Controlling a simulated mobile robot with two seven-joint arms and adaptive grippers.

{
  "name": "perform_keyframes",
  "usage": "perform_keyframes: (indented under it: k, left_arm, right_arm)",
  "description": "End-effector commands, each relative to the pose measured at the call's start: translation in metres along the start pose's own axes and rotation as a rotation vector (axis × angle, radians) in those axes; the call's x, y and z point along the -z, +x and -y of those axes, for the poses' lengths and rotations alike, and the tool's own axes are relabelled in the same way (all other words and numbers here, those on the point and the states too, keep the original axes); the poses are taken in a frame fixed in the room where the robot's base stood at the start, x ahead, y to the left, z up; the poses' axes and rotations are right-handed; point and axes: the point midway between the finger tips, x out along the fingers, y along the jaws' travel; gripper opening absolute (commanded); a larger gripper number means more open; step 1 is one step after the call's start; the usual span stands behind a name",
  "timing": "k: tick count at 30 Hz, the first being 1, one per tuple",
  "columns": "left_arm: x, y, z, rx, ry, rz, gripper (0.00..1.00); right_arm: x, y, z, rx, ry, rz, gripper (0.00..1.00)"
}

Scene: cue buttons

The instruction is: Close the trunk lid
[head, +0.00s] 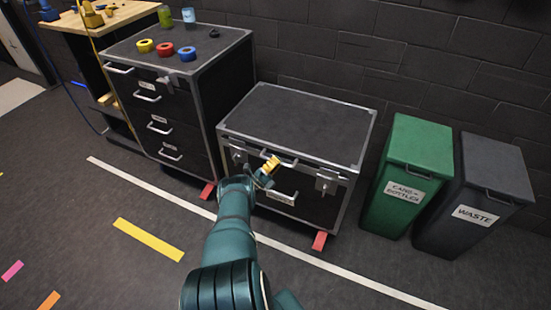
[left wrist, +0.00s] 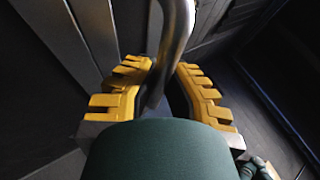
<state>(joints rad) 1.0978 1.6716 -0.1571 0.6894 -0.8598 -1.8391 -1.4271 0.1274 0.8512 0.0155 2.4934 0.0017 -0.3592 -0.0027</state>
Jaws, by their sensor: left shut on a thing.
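The trunk (head: 315,205) is a black case with metal edges standing on the floor at the centre right. Its black lid (head: 296,122) lies flat across the top and looks down; I cannot tell if a thin gap is left. My left gripper (head: 270,166), with yellow finger pads, is at the lid's front edge, at the metal handle. In the left wrist view, the curved metal handle (left wrist: 176,40) passes between the yellow fingers, and the gripper (left wrist: 165,85) is shut on it. My right gripper is not in view.
A black drawer cabinet (head: 180,100) with tape rolls on top stands left of the trunk. A green bin (head: 408,170) and a dark waste bin (head: 490,190) stand to its right. Red floor marks (head: 319,241) lie by the trunk.

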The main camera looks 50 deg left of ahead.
Motion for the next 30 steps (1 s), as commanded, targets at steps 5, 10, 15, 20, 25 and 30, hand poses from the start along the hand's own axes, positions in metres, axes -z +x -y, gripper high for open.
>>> perform_keyframes:
  k: [5,10,15,20,25,30]
  left_arm:
    - [0.005,-0.009,-0.006,-0.018,-0.009,0.000,0.00]
    - [0.005,-0.009,-0.006,-0.017,-0.009,0.000,0.27]
    - [0.004,-0.007,-0.005,-0.014,-0.007,0.000,0.27]
    - [0.004,-0.009,-0.005,-0.013,-0.007,0.000,0.27]
    - [0.005,-0.030,-0.005,-0.015,-0.007,0.001,0.27]
    - [0.005,-0.066,-0.004,-0.016,-0.007,0.001,0.27]
  right_arm:
    - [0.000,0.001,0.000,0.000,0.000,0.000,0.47]
    - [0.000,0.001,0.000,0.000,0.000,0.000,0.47]
    - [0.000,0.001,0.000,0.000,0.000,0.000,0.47]
    - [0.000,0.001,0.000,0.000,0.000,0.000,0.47]
    - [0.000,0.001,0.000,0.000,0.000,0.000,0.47]
    - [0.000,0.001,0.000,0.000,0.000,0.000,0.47]
